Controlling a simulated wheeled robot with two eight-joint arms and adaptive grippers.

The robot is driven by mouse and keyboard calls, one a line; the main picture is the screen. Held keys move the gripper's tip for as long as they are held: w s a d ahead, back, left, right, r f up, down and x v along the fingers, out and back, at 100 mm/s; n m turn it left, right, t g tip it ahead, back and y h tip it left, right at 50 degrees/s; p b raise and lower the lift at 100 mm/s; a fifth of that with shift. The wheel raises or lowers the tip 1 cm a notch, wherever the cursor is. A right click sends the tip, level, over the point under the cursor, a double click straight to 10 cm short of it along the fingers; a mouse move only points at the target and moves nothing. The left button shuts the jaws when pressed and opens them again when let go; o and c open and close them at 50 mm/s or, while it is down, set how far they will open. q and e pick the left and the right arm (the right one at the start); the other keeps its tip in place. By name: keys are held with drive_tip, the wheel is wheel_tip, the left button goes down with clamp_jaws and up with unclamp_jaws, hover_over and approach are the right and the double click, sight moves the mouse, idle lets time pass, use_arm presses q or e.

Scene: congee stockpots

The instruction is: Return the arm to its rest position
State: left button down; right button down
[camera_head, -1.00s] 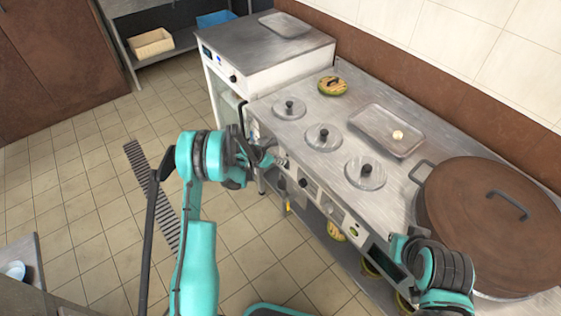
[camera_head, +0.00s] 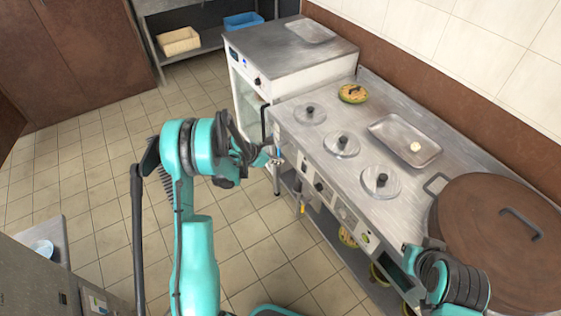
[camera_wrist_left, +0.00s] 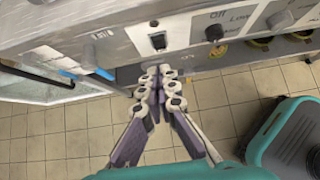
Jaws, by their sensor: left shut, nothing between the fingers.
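My left gripper (camera_head: 272,156) is in front of the cooking counter's front panel, near its left end. In the left wrist view its fingers (camera_wrist_left: 160,85) are together with nothing between them, below a panel with a black switch (camera_wrist_left: 158,41) and knobs. My left arm (camera_head: 195,230) is bent, with its elbow raised at the left of the head view. My right arm (camera_head: 450,280) shows at the lower right, over the counter's front edge. Its gripper cannot be made out.
The counter holds several round steel lids (camera_head: 341,144), a steel tray (camera_head: 404,140) and a large brown-lidded stockpot (camera_head: 500,240). A steel cabinet (camera_head: 290,55) stands at the counter's far left end. Open tiled floor (camera_head: 90,175) lies left of the counter.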

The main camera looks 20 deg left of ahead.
idle(0.4)
use_arm(q)
drive_tip(key=s+d+r+m+y, duration=0.2)
drive_tip(key=s+d+r+m, duration=0.1)
drive_tip(key=s+r+m, duration=0.5)
drive_tip(key=s+d+r+m+y, duration=0.1)
drive_tip(key=s+d+r+m, duration=0.4)
drive_tip(key=r, duration=0.6)
drive_tip(key=s+r+m+y, duration=0.2)
drive_tip(key=s+m, duration=1.3)
drive_tip(key=s, duration=0.3)
drive_tip(key=shift+s+r+y, duration=0.2)
drive_tip(key=shift+s+y, duration=0.05)
drive_tip(key=shift+y, duration=0.05)
drive_tip(key=shift+d, duration=0.1)
